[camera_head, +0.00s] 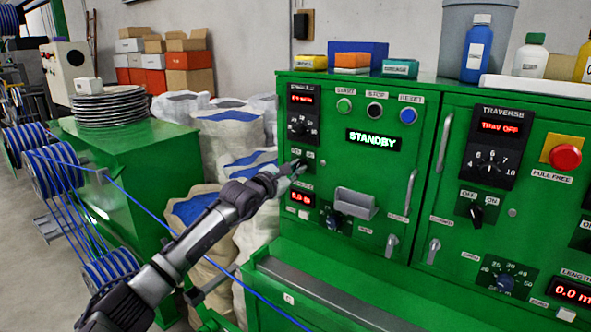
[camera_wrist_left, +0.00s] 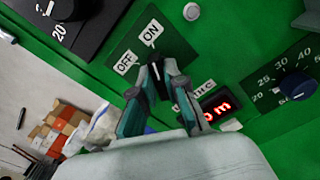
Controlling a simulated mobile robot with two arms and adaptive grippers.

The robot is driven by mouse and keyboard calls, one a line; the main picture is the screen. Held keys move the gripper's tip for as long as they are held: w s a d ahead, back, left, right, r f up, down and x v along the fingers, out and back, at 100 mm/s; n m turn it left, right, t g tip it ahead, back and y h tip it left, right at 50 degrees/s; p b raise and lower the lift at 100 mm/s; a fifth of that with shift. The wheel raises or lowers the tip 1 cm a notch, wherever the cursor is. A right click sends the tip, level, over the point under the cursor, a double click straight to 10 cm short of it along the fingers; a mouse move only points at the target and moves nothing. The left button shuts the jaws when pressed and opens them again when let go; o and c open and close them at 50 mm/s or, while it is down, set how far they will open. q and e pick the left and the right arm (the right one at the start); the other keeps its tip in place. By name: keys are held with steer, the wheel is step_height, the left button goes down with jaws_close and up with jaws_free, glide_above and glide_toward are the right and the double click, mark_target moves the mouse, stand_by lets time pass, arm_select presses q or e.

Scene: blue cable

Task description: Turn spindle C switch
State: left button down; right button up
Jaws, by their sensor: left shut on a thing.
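A black rotary switch (camera_wrist_left: 156,72) with a white mark sits on a dark green plate with OFF and ON labels, on the left green control panel. My left gripper (camera_head: 298,167) reaches this plate below the upper left dial. In the left wrist view, the gripper's two fingers (camera_wrist_left: 155,88) are closed on the switch from both sides. The fingers hide much of the knob, so I cannot tell clearly which label it points to. The spindle letter is not readable. My right gripper is not in view.
The panel has START, STOP and RESET buttons (camera_head: 374,109), a STANDBY display (camera_head: 373,139) and a silver handle (camera_head: 355,204). A blue knob (camera_wrist_left: 299,84) and red display (camera_wrist_left: 216,106) are near the gripper. The TRAVERSE panel (camera_head: 496,147) is to the right. Blue cable (camera_head: 160,217) runs behind my arm.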

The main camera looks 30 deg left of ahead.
arm_select(q)
steer(key=n+b, duration=0.1)
steer(key=n, duration=0.4)
steer(key=shift+r, duration=0.15)
steer(key=shift+a+n+p, duration=0.1)
steer(key=shift+n+p, duration=3.15)
steer(key=shift+n, duration=0.25)
